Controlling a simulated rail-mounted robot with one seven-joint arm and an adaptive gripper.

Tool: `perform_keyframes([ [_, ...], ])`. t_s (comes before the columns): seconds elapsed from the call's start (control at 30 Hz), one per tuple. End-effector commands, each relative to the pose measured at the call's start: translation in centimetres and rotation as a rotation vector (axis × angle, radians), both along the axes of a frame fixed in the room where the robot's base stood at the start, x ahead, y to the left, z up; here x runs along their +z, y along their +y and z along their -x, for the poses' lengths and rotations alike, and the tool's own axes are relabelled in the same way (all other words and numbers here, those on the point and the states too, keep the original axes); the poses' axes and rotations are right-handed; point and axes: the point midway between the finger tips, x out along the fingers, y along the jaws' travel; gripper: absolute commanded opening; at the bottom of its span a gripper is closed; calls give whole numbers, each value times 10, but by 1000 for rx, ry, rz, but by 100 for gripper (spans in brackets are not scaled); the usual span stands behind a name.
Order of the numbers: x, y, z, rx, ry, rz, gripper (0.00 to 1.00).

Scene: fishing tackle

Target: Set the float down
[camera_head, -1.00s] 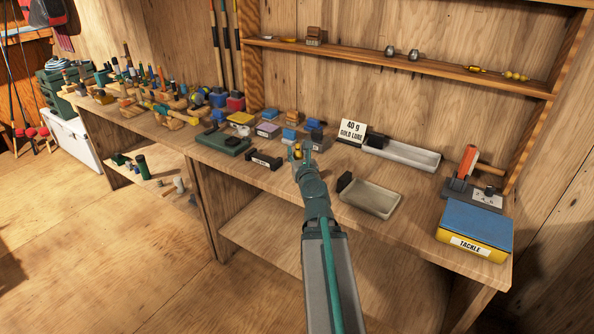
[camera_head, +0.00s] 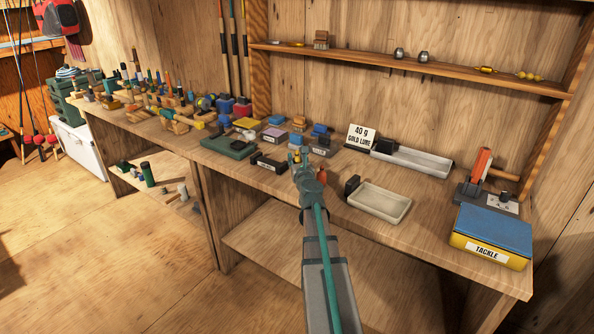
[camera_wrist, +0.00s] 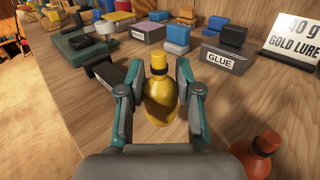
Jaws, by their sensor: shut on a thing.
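The float (camera_wrist: 162,97) is a yellow, bottle-shaped piece with a dark band near its top, seen in the wrist view. My gripper (camera_wrist: 160,100) is shut on it, one finger on each side. In the head view my gripper (camera_head: 298,158) is above the front part of the bench, left of the shallow pale tray (camera_head: 398,209).
An orange-red bottle-shaped piece (camera_wrist: 262,150) stands close on the right. A box labelled GLUE (camera_wrist: 222,61) and a dark block (camera_wrist: 115,82) lie beyond. A "40 g GOLD LURE" sign (camera_head: 361,136), a long tray (camera_head: 425,165) and a tackle box (camera_head: 492,235) are to the right.

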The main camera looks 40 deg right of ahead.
Motion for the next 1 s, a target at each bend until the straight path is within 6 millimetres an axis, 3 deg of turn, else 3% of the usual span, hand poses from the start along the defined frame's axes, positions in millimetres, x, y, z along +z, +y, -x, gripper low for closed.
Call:
perform_keyframes([
  [0.03,-12,-1,-3,0,0,-1,0],
  [0.2,-30,-1,-1,0,0,-1,0],
  [0.7,-36,-1,-1,0,0,0,0],
  [0.73,-36,-1,-1,0,0,0,36],
  [0.87,-35,-1,-1,0,0,0,57],
  [1.0,-35,-1,-1,0,0,0,59],
])
